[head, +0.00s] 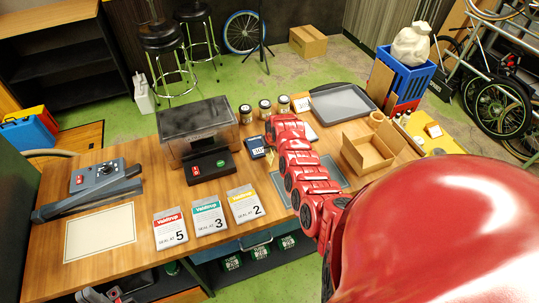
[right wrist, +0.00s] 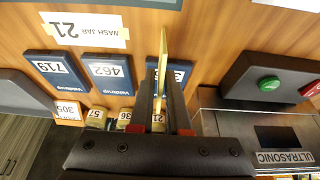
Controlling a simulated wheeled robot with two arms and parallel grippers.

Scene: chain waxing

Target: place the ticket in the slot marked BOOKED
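My right gripper (head: 269,155) hangs over the far middle of the table, largely hidden by my red arm. In the right wrist view, its dark fingers (right wrist: 163,105) are closed on a thin yellow ticket (right wrist: 162,55). The ticket is seen nearly edge-on and sticks out past the fingertips; it also shows as a small yellow patch in the head view (head: 270,158). A grey and red part at the lower left edge may be my left gripper (head: 108,296); its fingers are unclear. No slot lettering reading BOOKED is legible in either view.
Blue numbered pieces (right wrist: 108,73) lie near the right gripper, with jars (head: 265,108) behind. The ultrasonic cleaner (head: 198,130) stands left. Three numbered cards (head: 208,217) lie at the front. An open cardboard box (head: 368,155) and grey tray (head: 341,103) occupy the right.

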